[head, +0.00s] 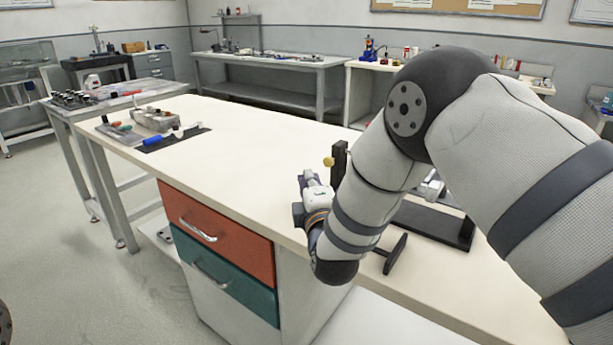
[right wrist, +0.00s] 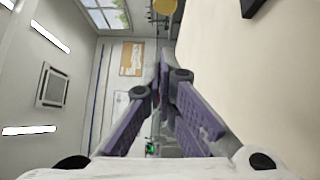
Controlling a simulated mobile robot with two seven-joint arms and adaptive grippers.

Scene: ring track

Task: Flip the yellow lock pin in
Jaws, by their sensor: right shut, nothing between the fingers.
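The yellow lock pin (head: 329,161) shows as a small round knob beside the top of a dark upright post (head: 339,165) on the white bench. A yellow shape, likely the same pin (right wrist: 165,5), is cut off at the top edge of the right wrist view. My right gripper (head: 304,180) is just in front and to the left of the pin in the head view, apart from it. Its purple fingers (right wrist: 164,66) are shut together and empty. My right forearm hides part of the track fixture. My left gripper is not in view.
The dark fixture base (head: 432,222) lies on the bench behind my right arm, with a black T-shaped piece (head: 393,255) near the front edge. A dark mat (head: 172,140) with tools lies at the far left end. The bench top (head: 250,140) between is clear.

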